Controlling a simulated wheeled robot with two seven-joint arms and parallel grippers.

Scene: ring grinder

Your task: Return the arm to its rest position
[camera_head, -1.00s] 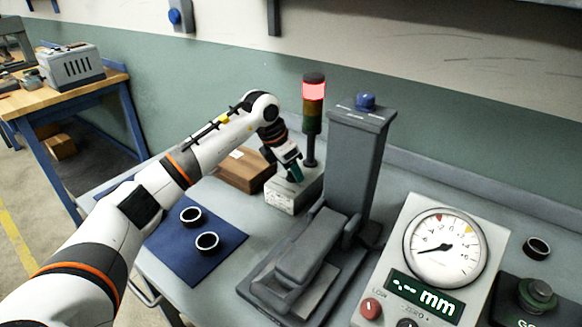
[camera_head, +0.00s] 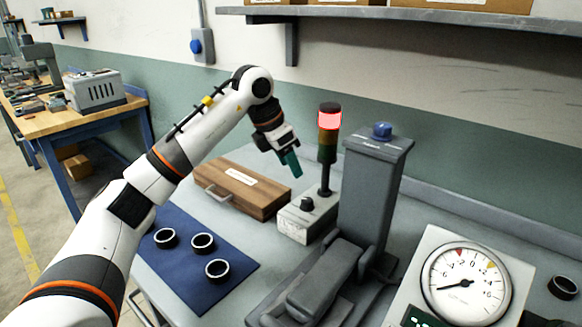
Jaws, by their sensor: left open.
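My left arm comes in from the left, and its left gripper (camera_head: 291,166) with teal fingers hangs above the table, beside the signal tower. The gripper is open and nothing shows between its fingers. Several black rings with light inner edges, one of them a ring (camera_head: 217,269), lie on the dark blue mat (camera_head: 190,287). The grey box with a black knob (camera_head: 305,222) stands just below and right of the gripper, apart from it. My right gripper is not in view.
The signal tower (camera_head: 328,133) glows red on top. A wooden case (camera_head: 243,189) lies behind the mat. A tall grey column machine (camera_head: 371,200) and a dial gauge (camera_head: 465,282) stand to the right. Another ring (camera_head: 563,287) is at the far right. A shelf (camera_head: 420,17) hangs on the wall.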

